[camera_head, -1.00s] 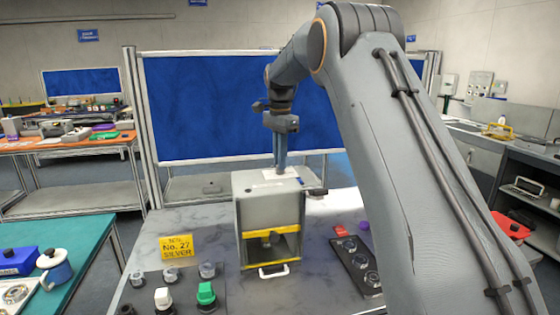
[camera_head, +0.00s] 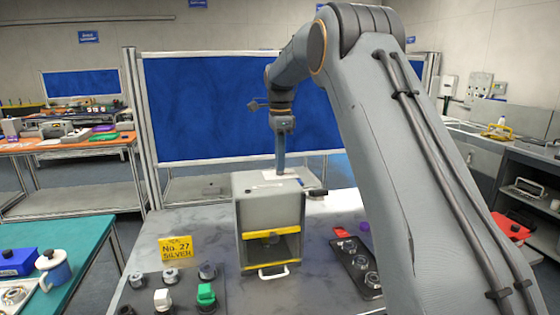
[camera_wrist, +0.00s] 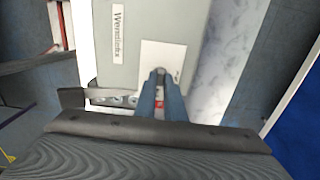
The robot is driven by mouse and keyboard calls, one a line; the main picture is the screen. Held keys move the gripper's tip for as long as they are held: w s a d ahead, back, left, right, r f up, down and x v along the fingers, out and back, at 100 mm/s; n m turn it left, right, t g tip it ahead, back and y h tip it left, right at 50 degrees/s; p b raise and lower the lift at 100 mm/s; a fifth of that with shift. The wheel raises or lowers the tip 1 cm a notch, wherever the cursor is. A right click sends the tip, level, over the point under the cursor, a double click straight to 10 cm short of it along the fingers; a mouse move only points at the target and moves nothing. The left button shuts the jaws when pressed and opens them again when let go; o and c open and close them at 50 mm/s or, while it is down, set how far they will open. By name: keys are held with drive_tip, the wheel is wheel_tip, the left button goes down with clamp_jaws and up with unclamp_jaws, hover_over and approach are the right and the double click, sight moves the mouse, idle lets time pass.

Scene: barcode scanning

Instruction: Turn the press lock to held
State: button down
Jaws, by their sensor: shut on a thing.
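The press is a grey box (camera_head: 255,212) with a yellow bar across its open front, standing on the table. My gripper (camera_head: 281,170) points down at the back of its top, with its fingers close together. The wrist view shows my gripper (camera_wrist: 160,76) shut on a small part, which I take as the press lock, over a white plate (camera_wrist: 150,56) on the press top. The fingers hide most of the lock, so I cannot tell its angle. A dark handle (camera_head: 317,192) sticks out at the press's right side.
A yellow "No. 27 SILVER" sign (camera_head: 176,248) and several knobbed parts stand at the left front. A dark tray (camera_head: 357,262) with round parts lies to the right. A blue panel (camera_head: 215,110) rises behind the table.

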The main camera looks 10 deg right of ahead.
drive_tip(key=c, duration=1.8)
unclamp_jaws()
drive_tip(key=shift+c, duration=0.2)
drive_tip(key=shift+r+b, duration=1.45)
drive_tip(key=shift+r, duration=2.5)
